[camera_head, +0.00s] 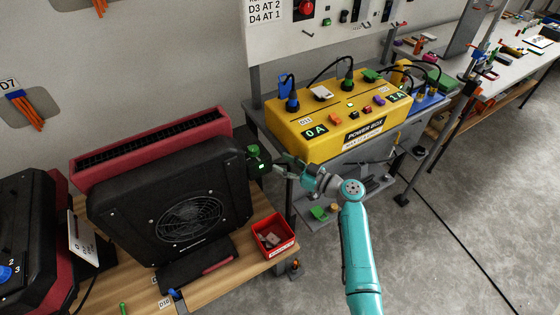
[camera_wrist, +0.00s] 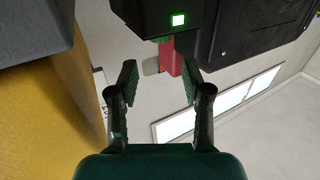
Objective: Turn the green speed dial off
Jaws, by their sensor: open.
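A black control box (camera_head: 258,162) with a lit green square is on the right side of the large black fan unit (camera_head: 175,200). A small green part (camera_head: 252,148), likely the green speed dial, shows at the top of this box. In the wrist view the box (camera_wrist: 155,18) is at the top centre, with a green edge (camera_wrist: 161,40) just below it; most of that part is hidden. My gripper (camera_head: 280,161) is just right of the box. In the wrist view my gripper (camera_wrist: 158,82) is open, its two fingers apart with nothing held between them.
A yellow power box (camera_head: 345,125) stands on a bench close behind and right of my gripper. A red bin (camera_head: 273,238) sits on the wooden table below. A long red unit (camera_head: 150,148) stands behind the fan. Open floor lies to the right.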

